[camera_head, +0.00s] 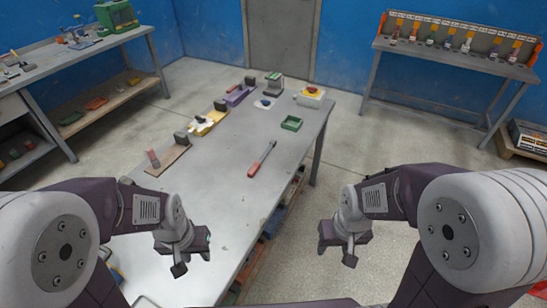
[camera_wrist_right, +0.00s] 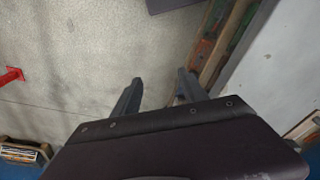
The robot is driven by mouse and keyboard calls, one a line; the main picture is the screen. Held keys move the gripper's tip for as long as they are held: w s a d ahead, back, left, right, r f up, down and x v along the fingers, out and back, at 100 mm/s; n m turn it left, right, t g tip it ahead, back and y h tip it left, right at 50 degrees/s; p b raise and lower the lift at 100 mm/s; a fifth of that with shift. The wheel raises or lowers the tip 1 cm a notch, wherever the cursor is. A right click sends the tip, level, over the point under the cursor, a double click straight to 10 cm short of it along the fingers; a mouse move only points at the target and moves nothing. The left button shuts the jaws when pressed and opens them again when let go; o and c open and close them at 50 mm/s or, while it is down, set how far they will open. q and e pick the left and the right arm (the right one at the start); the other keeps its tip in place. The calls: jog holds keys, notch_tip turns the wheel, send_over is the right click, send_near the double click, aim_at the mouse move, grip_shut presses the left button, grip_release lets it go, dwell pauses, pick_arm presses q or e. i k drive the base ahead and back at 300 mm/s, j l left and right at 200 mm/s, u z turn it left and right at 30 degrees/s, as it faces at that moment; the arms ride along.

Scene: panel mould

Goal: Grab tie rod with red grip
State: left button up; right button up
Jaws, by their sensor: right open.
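The tie rod with a red grip (camera_head: 254,169) lies on the grey metal table in the head view, its red end nearer me and its thin grey end pointing away. My left gripper (camera_head: 193,263) hangs over the near part of the table, apart from the tie rod; its fingers look spread and empty. My right gripper (camera_head: 337,255) is off the table's right edge, over the floor, open and empty. In the right wrist view its two fingers (camera_wrist_right: 159,86) are spread with only floor between them. The tie rod does not show there.
The table (camera_head: 222,200) holds a green tray (camera_head: 291,123), a yellow fixture (camera_head: 207,123), a purple fixture (camera_head: 239,94) and a brown board (camera_head: 166,158). Its middle around the tie rod is clear. A shelf with items runs below its right edge. A bench (camera_head: 455,59) stands back right.

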aim_at(252, 172)
jog(key=i+l+u, duration=0.15)
jog(key=u, duration=0.3)
jog(key=i+l+u, duration=0.1)
jog(key=l+u, duration=0.4)
jog(key=i+l+u, duration=0.1)
jog(key=u, duration=0.35)
jog(key=l+u, duration=0.45)
